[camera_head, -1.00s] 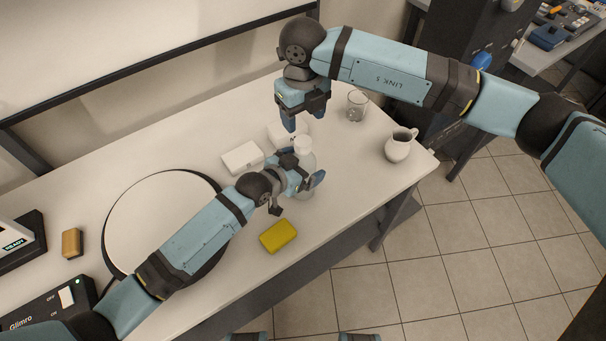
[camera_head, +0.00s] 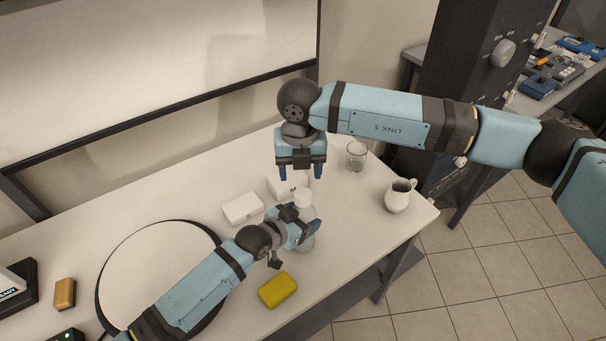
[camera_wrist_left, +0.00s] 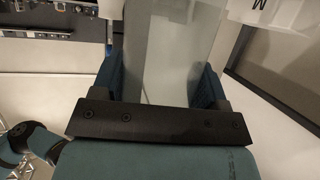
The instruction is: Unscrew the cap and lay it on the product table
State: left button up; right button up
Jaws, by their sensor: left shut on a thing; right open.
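A translucent bottle (camera_head: 307,241) with a white cap (camera_head: 303,197) stands upright on the white product table (camera_head: 345,275). My left gripper (camera_head: 301,229) is shut on the bottle's body, below the cap. In the left wrist view the bottle (camera_wrist_left: 170,55) fills the space between the two fingers. My right gripper (camera_head: 300,173) is open and empty, pointing down above and slightly behind the cap, apart from it.
Two white boxes (camera_head: 242,208) lie behind the bottle, and a yellow block (camera_head: 278,290) lies in front. A glass (camera_head: 356,156) and a white pitcher (camera_head: 398,196) stand to the right. A round white disc (camera_head: 150,265) lies left. Clear tabletop lies right of the bottle.

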aim_at(303, 193)
jog(key=m, duration=0.5)
jog(key=shift+w+d, duration=0.1)
jog(key=shift+d, duration=0.1)
jog(key=shift+d+m, duration=0.1)
jog(key=shift+m, duration=1)
jog(key=shift+f, duration=0.2)
jog(key=shift+m, duration=0.3)
jog(key=shift+f, duration=3.9)
